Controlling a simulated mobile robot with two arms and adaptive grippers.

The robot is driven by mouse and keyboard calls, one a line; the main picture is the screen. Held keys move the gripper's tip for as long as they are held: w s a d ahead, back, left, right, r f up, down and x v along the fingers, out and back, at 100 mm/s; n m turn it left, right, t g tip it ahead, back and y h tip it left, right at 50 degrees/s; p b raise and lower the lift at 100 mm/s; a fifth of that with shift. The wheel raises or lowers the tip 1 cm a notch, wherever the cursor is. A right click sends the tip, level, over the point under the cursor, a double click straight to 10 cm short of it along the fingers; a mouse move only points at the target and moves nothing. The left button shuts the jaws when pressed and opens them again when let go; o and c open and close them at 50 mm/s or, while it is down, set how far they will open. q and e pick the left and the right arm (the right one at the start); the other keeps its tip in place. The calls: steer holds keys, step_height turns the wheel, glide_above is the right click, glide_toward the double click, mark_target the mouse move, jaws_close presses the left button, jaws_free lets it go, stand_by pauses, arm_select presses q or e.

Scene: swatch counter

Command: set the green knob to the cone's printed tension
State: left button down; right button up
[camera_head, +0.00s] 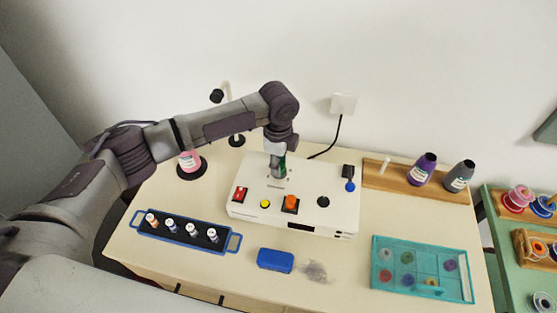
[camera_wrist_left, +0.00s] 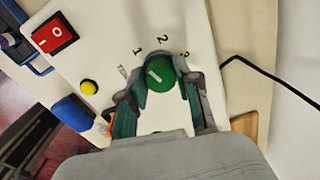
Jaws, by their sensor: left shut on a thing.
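The green knob (camera_wrist_left: 160,77) sits on the white machine (camera_head: 252,215), with printed 1, 2 and 3 around its far side. Its white pointer line slants to the upper left, roughly toward the 1. My left gripper (camera_head: 279,172) points down at the machine top and is shut on the knob; in the left wrist view its fingers (camera_wrist_left: 160,95) stand on either side of it. In the head view the knob is mostly hidden by the gripper. A pink cone (camera_head: 189,162) stands on a black round base at the left; its print is too small to read. My right gripper is not in view.
A blue tray (camera_head: 186,242) with small bottles, a blue block (camera_head: 275,260) and a teal tray (camera_head: 421,269) lie in front.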

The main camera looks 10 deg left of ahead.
arm_select(q)
steer(key=m+p, duration=0.1)
steer(key=m, duration=0.3)
steer(key=shift+r+m, duration=0.1)
steer(key=shift+m, duration=0.2)
steer(key=shift+w+m+p, duration=0.1)
steer(key=shift+m+p, duration=0.25)
steer(key=shift+m, duration=2.15)
steer(key=c, duration=0.8)
jaws_free()
step_height(320, 180, up, 12)
